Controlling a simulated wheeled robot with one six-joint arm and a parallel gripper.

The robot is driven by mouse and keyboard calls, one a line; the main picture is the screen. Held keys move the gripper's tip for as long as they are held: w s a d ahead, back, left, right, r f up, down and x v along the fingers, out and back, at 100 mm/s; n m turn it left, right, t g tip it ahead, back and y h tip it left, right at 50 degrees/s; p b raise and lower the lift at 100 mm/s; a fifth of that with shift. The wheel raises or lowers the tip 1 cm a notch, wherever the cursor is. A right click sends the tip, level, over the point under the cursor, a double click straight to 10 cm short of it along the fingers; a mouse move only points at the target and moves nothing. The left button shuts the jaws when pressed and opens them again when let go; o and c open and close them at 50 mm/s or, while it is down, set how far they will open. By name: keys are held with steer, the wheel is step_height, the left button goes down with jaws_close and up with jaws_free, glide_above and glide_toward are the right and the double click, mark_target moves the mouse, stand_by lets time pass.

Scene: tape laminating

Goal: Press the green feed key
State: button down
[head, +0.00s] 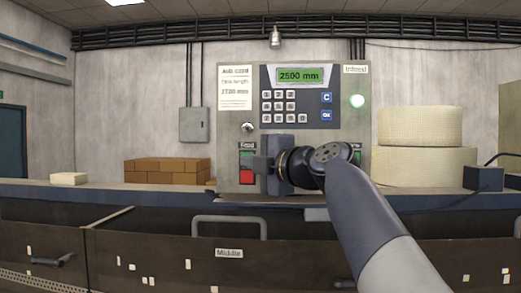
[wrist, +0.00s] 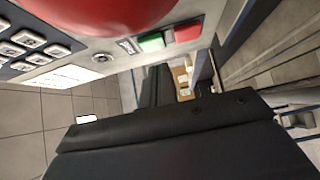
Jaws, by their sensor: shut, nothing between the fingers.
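The grey control panel (head: 227,120) stands on the counter. Under its "Feed" label (head: 246,145), low on the left, sits the green feed key (head: 246,159) above a red key (head: 246,176). My gripper (head: 258,163) is shut and empty just right of these keys, in front of the panel; contact cannot be told. In the wrist view the green key (wrist: 151,41) and red key (wrist: 187,32) show clear beyond my dark gripper, whose body fills the lower part. My gripper and arm hide the panel's lower middle.
A large red dome (wrist: 100,12) is close at the top of the wrist view, beside the green key. A keypad (head: 285,105) and display (head: 299,75) sit above. Another green key (head: 357,155) is partly hidden at right. Bricks (head: 166,170) and cream rolls (head: 420,128) flank the panel.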

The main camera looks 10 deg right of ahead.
steer(key=shift+w+d+p, duration=0.15)
steer(key=shift+w, duration=0.35)
steer(key=shift+w+d+p, duration=0.15)
steer(key=shift+w, duration=0.35)
steer(key=shift+w+d+b, duration=0.2)
steer(key=shift+w+b, duration=0.4)
steer(key=shift+b, duration=0.15)
steer(key=shift+r, duration=0.15)
